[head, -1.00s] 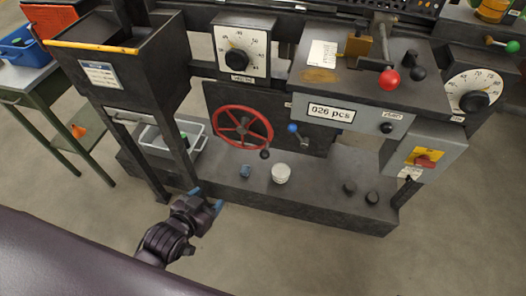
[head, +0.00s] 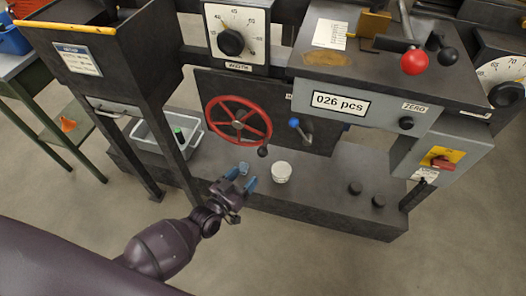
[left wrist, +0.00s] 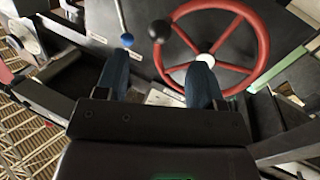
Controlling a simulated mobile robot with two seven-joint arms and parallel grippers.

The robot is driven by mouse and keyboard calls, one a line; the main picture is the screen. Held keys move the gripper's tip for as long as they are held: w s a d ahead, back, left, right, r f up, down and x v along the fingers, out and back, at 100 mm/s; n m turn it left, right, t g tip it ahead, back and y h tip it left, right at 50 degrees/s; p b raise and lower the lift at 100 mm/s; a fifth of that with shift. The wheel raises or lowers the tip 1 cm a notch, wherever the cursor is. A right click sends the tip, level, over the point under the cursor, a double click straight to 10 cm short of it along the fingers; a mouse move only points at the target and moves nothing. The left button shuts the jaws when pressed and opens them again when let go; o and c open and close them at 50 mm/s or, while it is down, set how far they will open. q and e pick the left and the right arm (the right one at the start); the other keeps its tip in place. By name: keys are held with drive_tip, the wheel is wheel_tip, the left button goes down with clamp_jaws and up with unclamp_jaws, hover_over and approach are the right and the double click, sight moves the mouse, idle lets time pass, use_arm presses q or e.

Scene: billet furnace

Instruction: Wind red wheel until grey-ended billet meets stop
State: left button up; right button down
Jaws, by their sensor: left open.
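The red wheel (head: 239,124) is upright on the dark front panel of the machine, with a black crank knob (head: 263,151) at its lower right. The wheel also shows large in the left wrist view (left wrist: 206,60), with its black knob (left wrist: 159,31) just beyond the fingers. My left gripper (head: 241,178) is open and empty, in front of and below the wheel, apart from it. Its two blue fingers stand apart in the left wrist view (left wrist: 158,80). My right gripper is not in view. I cannot make out the grey-ended billet or the stop.
A blue-knobbed lever (head: 295,123) sits right of the wheel. A white cup (head: 281,172) stands on the machine's lower shelf (head: 320,190). A grey bin (head: 150,142) lies left, behind a dark leg. A grey counter box reading 026 pcs (head: 385,118) overhangs at right.

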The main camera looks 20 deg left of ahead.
sight(263, 152)
use_arm(q)
drive_tip(key=shift+t, duration=0.3)
drive_tip(key=b+x, duration=0.1)
drive_tip(key=x, duration=0.8)
drive_tip(key=shift+w+r+b, duration=0.15)
drive_tip(key=shift+w+b, duration=0.2)
drive_tip(key=shift+w, duration=0.05)
drive_tip(key=shift+w+d+r, duration=0.1)
drive_tip(key=shift+w+d, duration=0.05)
drive_tip(key=shift+w, duration=0.4)
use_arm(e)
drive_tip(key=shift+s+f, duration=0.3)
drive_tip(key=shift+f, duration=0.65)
use_arm(q)
clamp_jaws()
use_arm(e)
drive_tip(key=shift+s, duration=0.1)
